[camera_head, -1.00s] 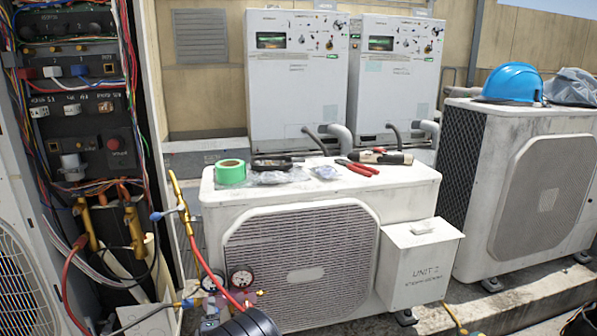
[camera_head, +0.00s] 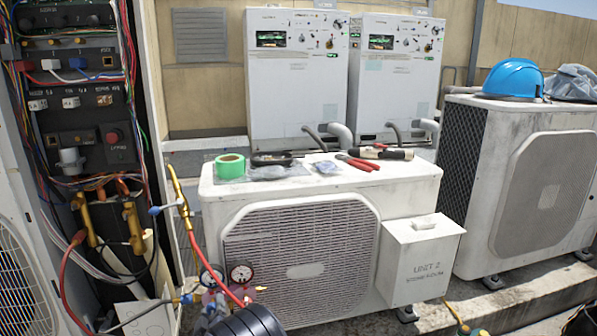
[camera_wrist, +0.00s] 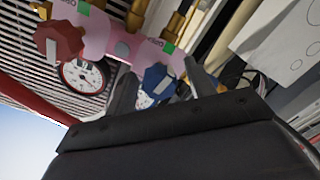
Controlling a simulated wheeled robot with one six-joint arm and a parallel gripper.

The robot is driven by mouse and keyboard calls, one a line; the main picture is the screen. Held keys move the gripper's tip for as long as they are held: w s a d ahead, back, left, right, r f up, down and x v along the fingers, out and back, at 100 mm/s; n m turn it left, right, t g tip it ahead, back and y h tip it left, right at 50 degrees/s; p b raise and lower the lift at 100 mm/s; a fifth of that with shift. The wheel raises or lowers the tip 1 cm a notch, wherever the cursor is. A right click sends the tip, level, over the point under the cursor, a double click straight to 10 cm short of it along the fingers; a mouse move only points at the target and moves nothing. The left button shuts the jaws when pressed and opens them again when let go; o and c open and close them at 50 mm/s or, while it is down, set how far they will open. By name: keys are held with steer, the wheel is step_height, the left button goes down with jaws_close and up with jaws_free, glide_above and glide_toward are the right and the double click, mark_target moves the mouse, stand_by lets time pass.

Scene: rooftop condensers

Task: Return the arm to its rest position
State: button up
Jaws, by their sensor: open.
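My arm shows in the head view as a black rounded part (camera_head: 250,322) at the bottom edge, just below the gauge manifold (camera_head: 226,290). The fingertips cannot be made out there. In the wrist view my gripper (camera_wrist: 160,88) is open, with a grey finger on each side of a blue knob (camera_wrist: 158,80). The knob belongs to the pink manifold (camera_wrist: 105,35), which also has a red knob (camera_wrist: 60,40) and a white dial (camera_wrist: 83,76). I cannot tell whether the fingers touch the blue knob. Nothing is seen held.
The Unit 2 condenser (camera_head: 400,190) stands behind the manifold, with green tape (camera_head: 230,167) and red-handled pliers (camera_head: 357,162) on top. A red hose (camera_head: 208,262) runs to the manifold. An open wiring panel (camera_head: 90,125) is at left. A blue helmet (camera_head: 513,79) rests on the right condenser.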

steer(key=m, duration=0.5)
steer(key=shift+m, duration=0.3)
stand_by(0.4)
